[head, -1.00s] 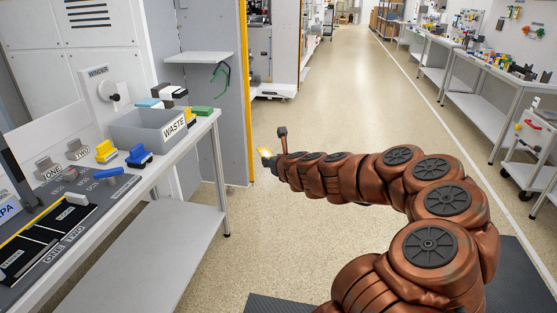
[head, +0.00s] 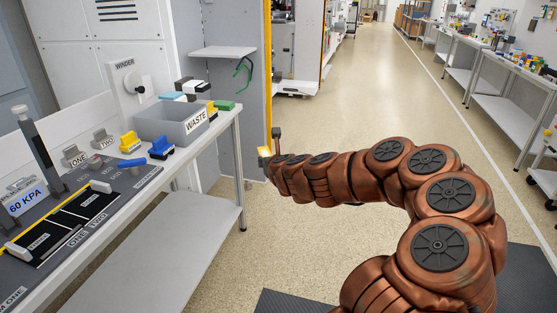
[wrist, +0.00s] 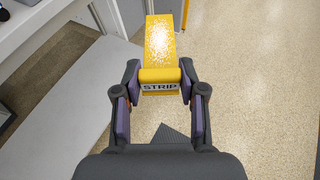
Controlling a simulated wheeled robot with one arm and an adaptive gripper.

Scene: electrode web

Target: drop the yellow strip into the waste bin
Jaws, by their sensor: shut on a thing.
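My gripper (wrist: 160,104) is shut on the yellow strip (wrist: 162,45), seen in the wrist view with a block labelled STRIP between the fingers. The strip sticks out forward beyond the fingertips, over the floor beside the bench. In the head view the strip (head: 264,152) is a small yellow patch at the end of my arm, to the right of the bench. The waste bin (head: 166,137) is a grey open box labelled WASTE on the far end of the bench, left of my gripper and apart from it.
Yellow (head: 129,142) and blue (head: 159,150) pieces stand in front of the bin on the bench. Coloured blocks (head: 190,87) stand behind it. A grey cabinet with a yellow edge post (head: 268,70) rises behind my gripper. The aisle floor (head: 345,100) is clear.

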